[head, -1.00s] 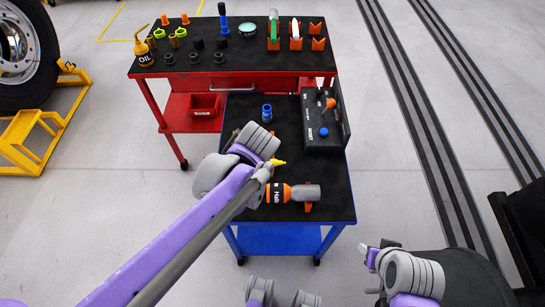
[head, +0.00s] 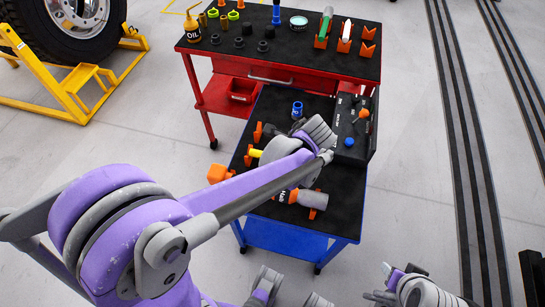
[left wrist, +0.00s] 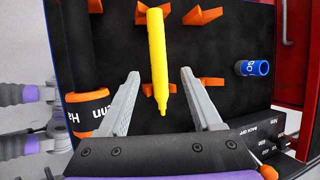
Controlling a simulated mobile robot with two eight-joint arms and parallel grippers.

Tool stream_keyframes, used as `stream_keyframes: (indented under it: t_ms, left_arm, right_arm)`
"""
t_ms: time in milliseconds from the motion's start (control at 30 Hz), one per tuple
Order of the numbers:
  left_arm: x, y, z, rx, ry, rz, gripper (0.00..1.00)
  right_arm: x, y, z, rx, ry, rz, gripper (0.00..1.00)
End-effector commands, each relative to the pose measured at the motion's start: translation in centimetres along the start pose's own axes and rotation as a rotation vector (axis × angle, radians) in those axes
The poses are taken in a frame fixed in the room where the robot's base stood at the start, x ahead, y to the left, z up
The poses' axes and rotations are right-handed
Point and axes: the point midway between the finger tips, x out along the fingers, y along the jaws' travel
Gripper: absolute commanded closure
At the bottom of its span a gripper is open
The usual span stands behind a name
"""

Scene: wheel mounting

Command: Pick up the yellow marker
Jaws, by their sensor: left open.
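The yellow marker (left wrist: 157,60) lies across orange holders on the black top of the blue cart. In the head view only a short yellow piece (head: 256,153) shows beside my left forearm. My left gripper (left wrist: 160,74) is open. In the left wrist view its grey fingers stand on either side of the marker, with the marker's tapered end between them. No finger contact with the marker shows. In the head view my left wrist hides the fingers. My right gripper (head: 388,269) is low at the right, away from the carts; its jaw state is unclear.
An orange-and-grey tool (head: 302,197) lies near the marker on the blue cart (head: 345,213). A blue socket (head: 297,110) and a black control box (head: 354,140) are also there. The red cart (head: 330,66) behind holds an oil can (head: 193,27), sockets and racked tools.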

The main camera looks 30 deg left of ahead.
Motion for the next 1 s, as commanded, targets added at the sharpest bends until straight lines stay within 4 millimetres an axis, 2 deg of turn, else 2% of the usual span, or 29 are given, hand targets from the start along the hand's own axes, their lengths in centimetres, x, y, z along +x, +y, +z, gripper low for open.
stream_keyframes:
  t_ms: [400, 667, 767, 1000]
  left_arm:
    - [5.0, 0.2, 0.2, -0.001, 0.001, 0.001, 0.34]
    - [5.3, 0.2, 0.2, -0.001, 0.001, 0.0, 0.34]
    - [5.3, 0.2, 0.2, -0.001, 0.001, 0.0, 0.48]
    - [5.3, 0.2, 0.2, -0.001, 0.001, 0.0, 0.92]
  right_arm:
    - [0.7, 0.0, 0.4, 0.0, -0.002, 0.0, 0.5]
    - [0.7, 0.0, 0.4, 0.0, -0.002, 0.0, 0.5]
    - [0.7, 0.0, 0.4, 0.0, -0.002, 0.0, 0.5]
    - [0.7, 0.0, 0.4, 0.0, -0.002, 0.0, 0.5]
